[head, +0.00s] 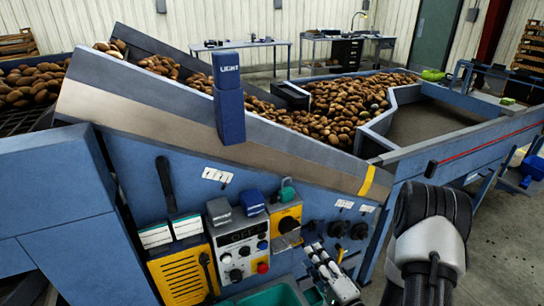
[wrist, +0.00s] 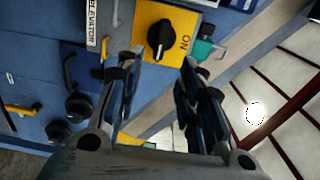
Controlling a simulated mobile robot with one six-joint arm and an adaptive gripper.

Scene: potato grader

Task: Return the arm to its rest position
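My gripper (head: 318,256) is in front of the blue control side of the grader, low and right of the switch boxes in the head view. In the wrist view my gripper (wrist: 160,68) has its two fingers spread apart with nothing between them. Beyond the fingertips is a yellow switch plate (wrist: 183,22) with a black rotary knob (wrist: 160,38) beside the word ON. A teal padlock (wrist: 204,48) hangs to its right. In the head view the yellow switch box (head: 287,213) and teal padlock (head: 287,191) are up and left of my gripper.
The grader's panel (head: 238,252) carries several knobs and buttons close to my gripper. A long lever (head: 166,184) stands at its left. Potatoes (head: 345,105) fill the conveyor behind. Open concrete floor (head: 500,225) lies at the right.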

